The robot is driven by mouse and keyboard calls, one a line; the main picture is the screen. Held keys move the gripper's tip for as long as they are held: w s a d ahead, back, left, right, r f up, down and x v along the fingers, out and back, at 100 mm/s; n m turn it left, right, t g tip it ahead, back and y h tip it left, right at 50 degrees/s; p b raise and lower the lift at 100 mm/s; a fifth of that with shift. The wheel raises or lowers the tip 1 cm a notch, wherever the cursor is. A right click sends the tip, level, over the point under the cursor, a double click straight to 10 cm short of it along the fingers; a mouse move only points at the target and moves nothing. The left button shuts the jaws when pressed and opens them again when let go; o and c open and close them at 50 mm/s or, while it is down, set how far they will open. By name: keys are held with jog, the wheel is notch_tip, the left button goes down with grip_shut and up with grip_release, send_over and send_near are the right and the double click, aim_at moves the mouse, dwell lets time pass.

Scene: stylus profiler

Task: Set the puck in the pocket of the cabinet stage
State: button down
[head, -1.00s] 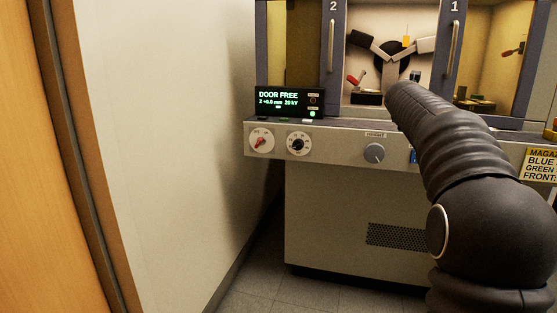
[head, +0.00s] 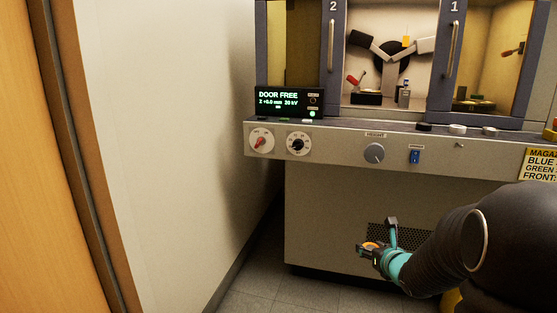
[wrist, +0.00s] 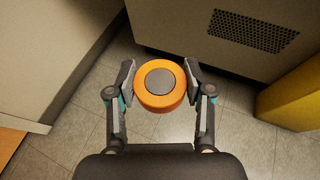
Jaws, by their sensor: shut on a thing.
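The puck (wrist: 141,91) is an orange disc with a grey round centre. My gripper (wrist: 160,85) is shut on it, with one finger on each side in the wrist view. In the head view my gripper (head: 378,240) is low in front of the cabinet, and a bit of the orange puck (head: 370,245) shows between its fingers. The cabinet stage (head: 367,98) is a dark block inside the cabinet, behind the opening between doors 2 and 1. Its pocket is too small to make out.
The cabinet's door 2 (head: 331,60) and door 1 (head: 449,60) stand either side of the opening. A display (head: 289,102) reads DOOR FREE. Several small discs, one of them white (head: 457,129), lie on the front ledge. A pale wall (head: 190,130) stands at the left.

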jog(key=s+a+f+n+y, duration=0.2)
jog(key=s+a+f, duration=0.1)
jog(key=f, duration=0.5)
jog(key=shift+f, duration=0.2)
jog(key=shift+s+g, duration=0.1)
jog(key=shift+g, duration=0.2)
